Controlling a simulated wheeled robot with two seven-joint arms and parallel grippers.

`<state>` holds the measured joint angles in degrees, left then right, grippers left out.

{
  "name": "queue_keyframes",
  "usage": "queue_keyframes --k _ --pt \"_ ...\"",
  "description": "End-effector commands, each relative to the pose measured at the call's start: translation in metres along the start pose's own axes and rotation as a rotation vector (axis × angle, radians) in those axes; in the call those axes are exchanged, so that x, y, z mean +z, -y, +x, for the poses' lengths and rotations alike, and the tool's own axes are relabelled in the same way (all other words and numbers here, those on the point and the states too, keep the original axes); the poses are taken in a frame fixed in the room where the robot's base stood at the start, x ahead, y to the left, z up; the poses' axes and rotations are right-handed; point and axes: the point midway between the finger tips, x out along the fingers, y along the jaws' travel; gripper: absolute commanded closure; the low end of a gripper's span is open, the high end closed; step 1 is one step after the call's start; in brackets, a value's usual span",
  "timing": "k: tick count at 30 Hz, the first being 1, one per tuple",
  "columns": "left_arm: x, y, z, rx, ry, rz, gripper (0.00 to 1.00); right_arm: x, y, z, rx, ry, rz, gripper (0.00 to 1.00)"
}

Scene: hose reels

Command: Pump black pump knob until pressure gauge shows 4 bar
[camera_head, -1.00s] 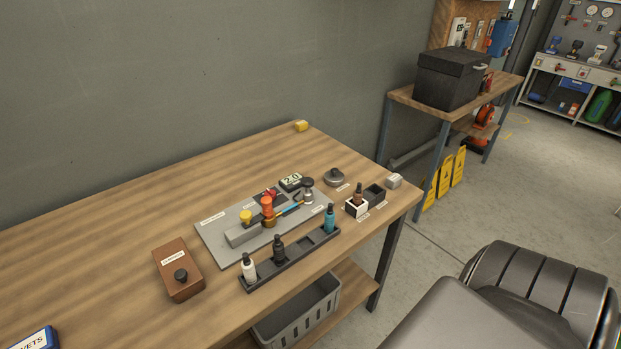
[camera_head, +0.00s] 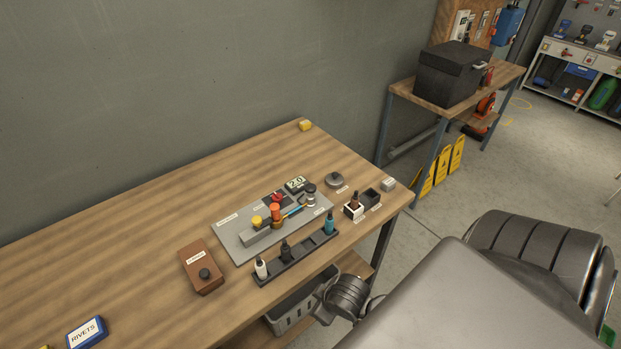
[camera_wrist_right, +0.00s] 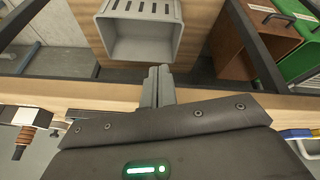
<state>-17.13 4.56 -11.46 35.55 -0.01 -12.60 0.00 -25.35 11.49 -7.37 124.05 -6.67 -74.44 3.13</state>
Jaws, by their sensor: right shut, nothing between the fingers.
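A grey plate (camera_head: 236,247) on the wooden workbench carries a small fixture. A gauge display (camera_head: 296,183) at its back right appears to read 2.0. A dark-topped knob (camera_head: 310,189) stands at the plate's right end, near the display; I take it for the black pump knob. Red (camera_head: 277,197), orange (camera_head: 275,211) and yellow (camera_head: 257,221) parts stand to its left. My right gripper (camera_wrist_right: 158,75) is shut and empty in the right wrist view, low at the bench's front and pointing towards a grey crate, apart from the fixture. My left gripper is not in view.
A black rack (camera_head: 263,278) with several small bottles lies in front of the plate. A brown box (camera_head: 201,266) with a black knob is to the left. The grey crate (camera_wrist_right: 150,50) sits on the lower shelf. The left bench top is mostly clear.

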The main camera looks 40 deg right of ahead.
Motion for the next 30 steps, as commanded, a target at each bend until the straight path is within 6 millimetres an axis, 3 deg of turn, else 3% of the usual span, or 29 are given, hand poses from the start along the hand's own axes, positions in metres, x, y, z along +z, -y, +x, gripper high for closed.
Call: queue_keyframes --k 1,8,11,15,18,24,30 --pt "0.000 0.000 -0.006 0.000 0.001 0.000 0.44 -0.020 -0.014 -0.009 0.023 -0.039 -0.037 1.00" --pt "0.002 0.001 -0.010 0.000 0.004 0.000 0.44 -0.103 -0.073 -0.002 0.096 -0.219 -0.246 1.00" --pt "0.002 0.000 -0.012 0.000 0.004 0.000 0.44 -0.147 -0.110 -0.004 0.123 -0.297 -0.355 1.00" --pt "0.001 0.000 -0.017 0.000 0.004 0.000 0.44 -0.208 -0.175 -0.022 0.143 -0.380 -0.505 1.00" --pt "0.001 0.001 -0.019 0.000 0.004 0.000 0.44 -0.236 -0.217 -0.043 0.141 -0.402 -0.573 1.00" --pt "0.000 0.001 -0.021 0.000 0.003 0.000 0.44 -0.260 -0.272 -0.078 0.123 -0.403 -0.627 1.00" --pt "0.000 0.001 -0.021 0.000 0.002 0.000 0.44 -0.265 -0.289 -0.091 0.113 -0.399 -0.635 1.00"
